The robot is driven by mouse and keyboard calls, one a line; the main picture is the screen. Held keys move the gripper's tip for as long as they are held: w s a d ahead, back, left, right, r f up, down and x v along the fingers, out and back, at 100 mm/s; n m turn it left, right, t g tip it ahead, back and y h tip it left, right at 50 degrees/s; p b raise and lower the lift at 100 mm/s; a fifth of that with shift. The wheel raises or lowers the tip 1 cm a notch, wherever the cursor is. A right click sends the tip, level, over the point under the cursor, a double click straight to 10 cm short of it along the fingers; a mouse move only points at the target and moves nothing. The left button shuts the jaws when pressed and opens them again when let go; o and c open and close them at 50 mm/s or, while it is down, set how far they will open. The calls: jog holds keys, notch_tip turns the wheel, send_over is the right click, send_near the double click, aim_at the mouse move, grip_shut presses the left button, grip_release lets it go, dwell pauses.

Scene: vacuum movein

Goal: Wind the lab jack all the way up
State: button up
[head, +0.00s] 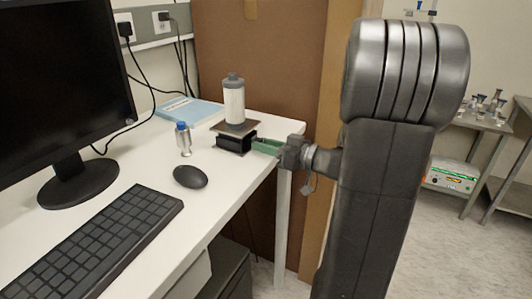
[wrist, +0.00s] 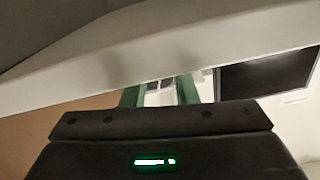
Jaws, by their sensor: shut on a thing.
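The lab jack (head: 234,144) stands near the far right corner of the white desk, with a dark flat top plate and a black body. It looks low. A grey-white cylindrical canister (head: 234,102) stands upright on its plate. My gripper (head: 262,147) reaches in from the right, its green fingers at the jack's right side. In the wrist view the green fingers (wrist: 160,93) stand either side of a small pale piece, apparently the jack's knob. The knob is mostly hidden in the head view, and its turn angle cannot be told.
The white desk (head: 225,205) also bears a small blue-capped bottle (head: 183,140), a black mouse (head: 190,177), a keyboard (head: 95,250), a monitor (head: 60,80) and a blue book (head: 188,109). A brown panel (head: 285,60) stands behind.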

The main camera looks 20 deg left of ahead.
dwell(0.4)
jog(key=o, duration=1)
jog(key=shift+d, duration=0.1)
jog(key=s+d, duration=0.1)
jog(key=d, duration=1.2)
jog(key=shift+d+b, duration=0.35)
jog(key=shift+b, duration=0.1)
